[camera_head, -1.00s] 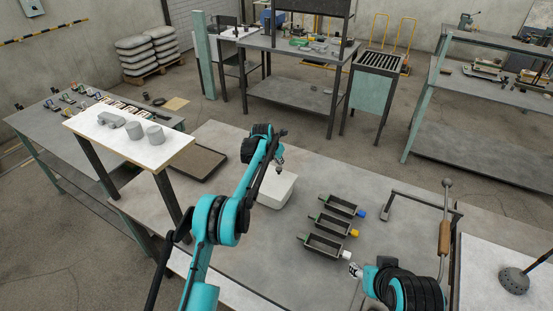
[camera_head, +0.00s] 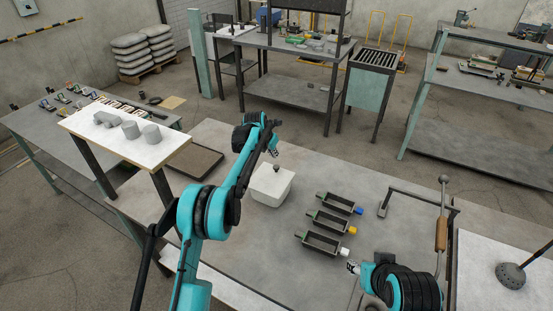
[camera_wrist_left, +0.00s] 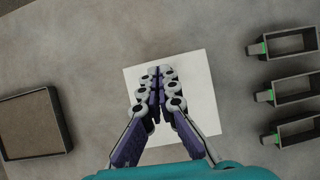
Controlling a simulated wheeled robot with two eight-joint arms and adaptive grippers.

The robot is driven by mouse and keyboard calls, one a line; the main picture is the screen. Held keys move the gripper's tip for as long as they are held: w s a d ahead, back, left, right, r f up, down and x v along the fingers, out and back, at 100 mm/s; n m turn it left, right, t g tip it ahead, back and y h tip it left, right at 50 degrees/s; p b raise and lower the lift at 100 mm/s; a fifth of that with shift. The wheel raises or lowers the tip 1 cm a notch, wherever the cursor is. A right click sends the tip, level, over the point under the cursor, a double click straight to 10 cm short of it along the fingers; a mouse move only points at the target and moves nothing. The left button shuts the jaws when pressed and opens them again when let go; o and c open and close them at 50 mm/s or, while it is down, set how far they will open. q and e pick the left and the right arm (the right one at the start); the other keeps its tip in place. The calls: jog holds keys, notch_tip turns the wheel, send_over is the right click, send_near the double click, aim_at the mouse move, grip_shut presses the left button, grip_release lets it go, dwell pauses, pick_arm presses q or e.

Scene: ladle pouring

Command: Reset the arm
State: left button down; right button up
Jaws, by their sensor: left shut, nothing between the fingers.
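My left arm reaches up and over the table from the lower left. Its gripper (camera_head: 274,152) hangs above the far side of a white box (camera_head: 266,190). In the left wrist view my left gripper (camera_wrist_left: 159,74) has its fingers together, empty, over the white box (camera_wrist_left: 201,90). The fingers hide part of the box. My right gripper (camera_head: 352,267) is low at the bottom right, near the closest small tray. Its fingers are too small to read.
Three dark trays, with blue (camera_head: 358,211), yellow (camera_head: 352,230) and white ends, stand right of the box. A ladle with a wooden handle (camera_head: 441,234) leans on a rack. A brown tray (camera_head: 213,163) and a white raised table (camera_head: 90,129) lie left.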

pick_arm(q)
jog(key=s+a+r+m+b, duration=0.2)
jog(key=s+a+r+m, duration=0.2)
jog(key=s+r+m, duration=0.65)
jog(key=s+a+r+m+t+y, duration=0.1)
jog(key=s+r+m, duration=0.15)
jog(key=s, duration=0.45)
jog(key=s+r+m, duration=0.2)
jog(key=s+r, duration=0.1)
jog(key=s, duration=0.4)
jog(key=s+a+f+m+b, duration=0.1)
jog(key=s+f+m, duration=0.3)
jog(key=s, duration=0.4)
jog(key=s+a+f+m+t+y+b, duration=0.1)
jog(key=s+f+m, duration=0.2)
jog(key=s+m, duration=0.3)
jog(key=s+a+f+m+b, duration=0.1)
jog(key=s+f+m, duration=0.3)
jog(key=s, duration=0.8)
jog(key=shift+a+f+m+b, duration=0.3)
jog(key=shift+f+m, duration=0.05)
jog(key=shift+m, duration=0.75)
